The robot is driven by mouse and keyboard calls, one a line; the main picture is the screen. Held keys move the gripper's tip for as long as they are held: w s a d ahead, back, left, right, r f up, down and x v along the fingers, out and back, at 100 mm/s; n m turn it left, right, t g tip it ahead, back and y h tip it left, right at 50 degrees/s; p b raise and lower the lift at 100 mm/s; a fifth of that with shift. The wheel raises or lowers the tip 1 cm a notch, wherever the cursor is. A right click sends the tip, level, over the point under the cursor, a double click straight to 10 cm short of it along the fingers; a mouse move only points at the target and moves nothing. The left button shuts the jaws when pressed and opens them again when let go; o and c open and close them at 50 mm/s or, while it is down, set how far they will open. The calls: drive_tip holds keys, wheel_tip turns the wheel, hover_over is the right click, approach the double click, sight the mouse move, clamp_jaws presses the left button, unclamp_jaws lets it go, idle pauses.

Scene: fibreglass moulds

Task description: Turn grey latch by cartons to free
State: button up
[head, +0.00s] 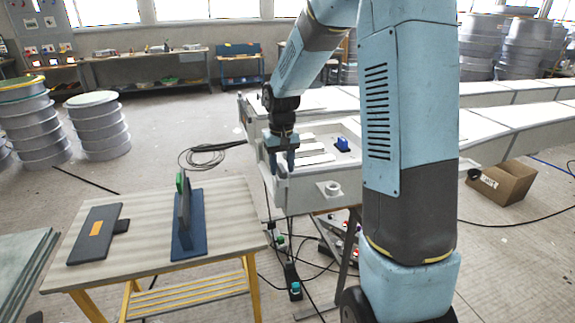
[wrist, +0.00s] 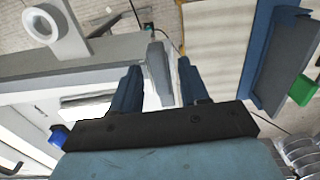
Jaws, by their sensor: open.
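In the wrist view a grey lever-like piece (wrist: 158,72), which looks like the grey latch, stands at the edge of the pale mould. My gripper (wrist: 160,65) is open, with one blue finger on each side of this piece. Small gaps show between the piece and the fingers; I cannot see whether either touches. In the head view my gripper (head: 282,168) points down at the near left corner of the mould (head: 300,190) and hides the latch there. An open brown carton (head: 505,183) stands on the floor at the right.
A blue piece (head: 342,143) sits inside the mould, and a white ring (head: 331,188) is on its near face. A wooden table (head: 140,240) at left holds a dark panel (head: 95,232) and a blue stand (head: 190,240). Cables lie on the floor.

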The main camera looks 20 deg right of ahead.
drive_tip(key=shift+f, duration=0.1)
drive_tip(key=shift+c, duration=0.2)
clamp_jaws()
idle(0.4)
